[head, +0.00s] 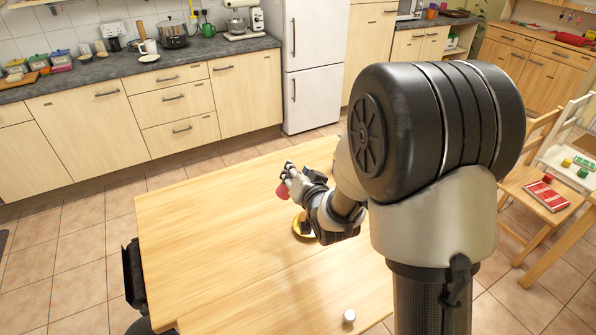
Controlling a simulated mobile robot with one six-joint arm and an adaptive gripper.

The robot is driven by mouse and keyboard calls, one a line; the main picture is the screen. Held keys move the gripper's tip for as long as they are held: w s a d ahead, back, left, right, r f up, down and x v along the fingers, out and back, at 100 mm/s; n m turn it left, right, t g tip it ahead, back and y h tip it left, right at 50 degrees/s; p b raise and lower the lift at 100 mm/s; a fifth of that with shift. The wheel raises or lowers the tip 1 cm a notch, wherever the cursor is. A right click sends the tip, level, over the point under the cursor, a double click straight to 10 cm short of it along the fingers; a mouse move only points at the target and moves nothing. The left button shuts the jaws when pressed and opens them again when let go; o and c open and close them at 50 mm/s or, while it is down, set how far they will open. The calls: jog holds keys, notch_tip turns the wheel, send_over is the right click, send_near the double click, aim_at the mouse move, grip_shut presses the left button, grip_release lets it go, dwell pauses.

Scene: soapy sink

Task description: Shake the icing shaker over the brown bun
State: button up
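My gripper (288,180) is over the wooden table, at the left end of my arm. A small pinkish-red object (283,190), likely the icing shaker, sits between its fingers, and the fingers look closed around it. It is held above the table and to the upper left of a yellow plate (295,230). Something brown, likely the bun, shows on the plate. My gripper and wrist cover much of the plate and the brown thing, so their full outline is hidden.
The wooden table (215,235) is clear on its left side. A small white cylinder (349,316) stands near its front edge. A dark chair (133,275) is at the left edge. A counter (120,68) and a white fridge (316,70) stand behind.

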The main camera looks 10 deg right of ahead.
jog(key=f+m+t+y+b, duration=0.1)
jog(key=f+m+b, duration=0.1)
jog(key=m, duration=0.1)
jog(key=d+f+m+t+y+b, duration=0.1)
jog(key=f+m, duration=0.1)
jog(key=m, duration=0.1)
jog(key=f+m+t+y+b, duration=0.1)
jog(key=f+m+b, duration=0.1)
jog(key=m, duration=0.2)
jog(key=shift+s+d+f+y+b, duration=0.15)
jog(key=shift+d+f+y+b, duration=0.1)
jog(key=shift+f+y+b, duration=0.15)
jog(key=m, duration=0.1)
jog(key=f+m+t, duration=0.1)
jog(key=m, duration=0.1)
jog(key=shift+d+f+t, duration=0.3)
jog(key=m, duration=0.1)
jog(key=f+m+t, duration=0.1)
jog(key=m, duration=0.2)
jog(key=shift+d+f+h, duration=0.15)
jog(key=shift+d+h, duration=0.15)
jog(key=shift+m+t, duration=0.3)
notch_tip(320, 180, up, 4)
jog(key=shift+f+p, duration=0.25)
jog(key=shift+p, duration=0.85)
